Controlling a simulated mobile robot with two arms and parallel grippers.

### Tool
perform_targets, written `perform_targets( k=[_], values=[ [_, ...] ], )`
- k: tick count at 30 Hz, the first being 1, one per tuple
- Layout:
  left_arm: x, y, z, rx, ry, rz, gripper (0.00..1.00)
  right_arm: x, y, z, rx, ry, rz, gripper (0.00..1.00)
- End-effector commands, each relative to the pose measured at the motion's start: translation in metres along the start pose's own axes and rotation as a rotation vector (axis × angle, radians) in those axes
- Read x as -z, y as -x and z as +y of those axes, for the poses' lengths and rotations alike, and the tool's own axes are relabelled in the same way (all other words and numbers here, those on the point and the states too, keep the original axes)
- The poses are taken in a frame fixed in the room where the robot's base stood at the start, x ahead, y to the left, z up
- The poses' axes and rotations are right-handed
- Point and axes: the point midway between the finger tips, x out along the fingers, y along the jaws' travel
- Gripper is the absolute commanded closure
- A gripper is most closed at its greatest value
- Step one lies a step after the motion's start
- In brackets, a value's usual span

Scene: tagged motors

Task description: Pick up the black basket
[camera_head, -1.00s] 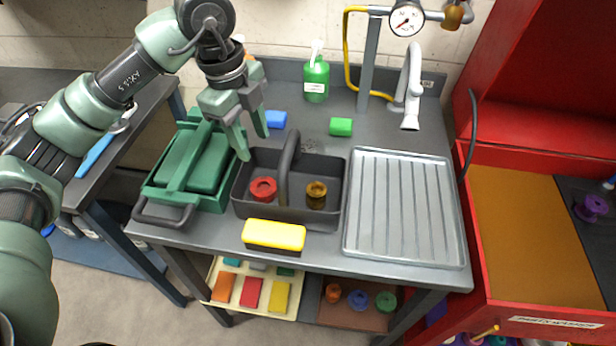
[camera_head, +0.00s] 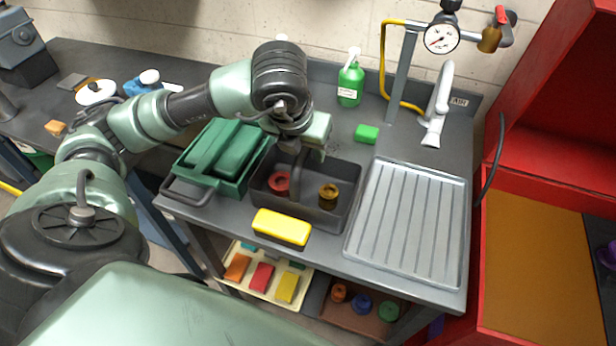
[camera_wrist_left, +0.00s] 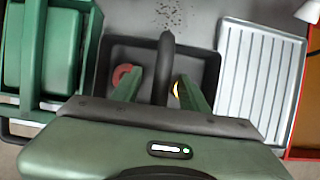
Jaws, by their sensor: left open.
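The black basket (camera_head: 338,222) stands on the grey bench, with a dark handle arching over its middle. In it are a red ring-shaped part (camera_head: 279,181) left of the handle and a brown-yellow part (camera_head: 328,196) right of it. My left gripper (camera_head: 300,160) is over the basket at the handle. In the left wrist view the basket (camera_wrist_left: 208,62) lies below, and the handle (camera_wrist_left: 165,60) rises between the two green fingers (camera_wrist_left: 163,92), which are open on either side of it. Whether the fingers touch the handle cannot be told. My right gripper is not in view.
A green toolbox (camera_head: 222,160) stands close left of the basket, a ribbed metal tray (camera_head: 410,225) close right. A yellow sponge (camera_head: 282,227) lies at the front. A green block (camera_head: 366,133), green bottle (camera_head: 350,80) and tap (camera_head: 438,105) are behind.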

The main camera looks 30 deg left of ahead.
Motion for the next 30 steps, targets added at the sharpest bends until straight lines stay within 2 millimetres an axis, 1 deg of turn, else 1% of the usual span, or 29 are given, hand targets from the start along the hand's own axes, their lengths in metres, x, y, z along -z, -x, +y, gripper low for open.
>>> perform_targets(
  k=[1,2,3,6,9,14,15,17,18,19,20,30],
  values=[
    [0.001,-0.006,0.001,-0.003,0.001,0.008,0.56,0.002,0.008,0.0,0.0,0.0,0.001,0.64],
    [0.001,-0.011,0.001,-0.003,0.001,0.007,0.56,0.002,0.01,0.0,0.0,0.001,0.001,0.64],
    [0.001,-0.018,0.001,-0.001,0.001,0.006,0.56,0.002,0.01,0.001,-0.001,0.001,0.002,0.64],
    [0.001,-0.028,0.001,0.0,0.001,0.004,0.56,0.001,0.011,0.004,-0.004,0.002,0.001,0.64],
    [0.001,-0.033,0.001,0.0,0.0,0.001,0.56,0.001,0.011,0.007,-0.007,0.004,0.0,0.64],
    [0.001,-0.033,0.0,0.001,0.0,0.001,0.56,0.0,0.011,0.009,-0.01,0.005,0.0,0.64],
    [0.001,-0.033,0.0,0.001,0.0,0.001,0.62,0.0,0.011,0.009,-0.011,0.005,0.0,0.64],
    [0.001,-0.033,0.0,0.001,0.0,0.001,0.78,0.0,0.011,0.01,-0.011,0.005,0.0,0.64],
    [0.001,-0.033,0.0,0.001,0.0,0.001,0.89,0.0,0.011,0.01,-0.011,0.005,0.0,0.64],
    [0.001,-0.033,0.0,0.001,0.0,0.001,0.98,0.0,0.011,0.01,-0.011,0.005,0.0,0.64],
    [0.001,-0.033,0.0,0.001,0.0,0.001,1.0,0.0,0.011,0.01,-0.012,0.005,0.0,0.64],
    [-0.002,-0.031,0.0,0.002,0.002,-0.005,1.0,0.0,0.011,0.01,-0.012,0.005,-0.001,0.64]
  ],
)
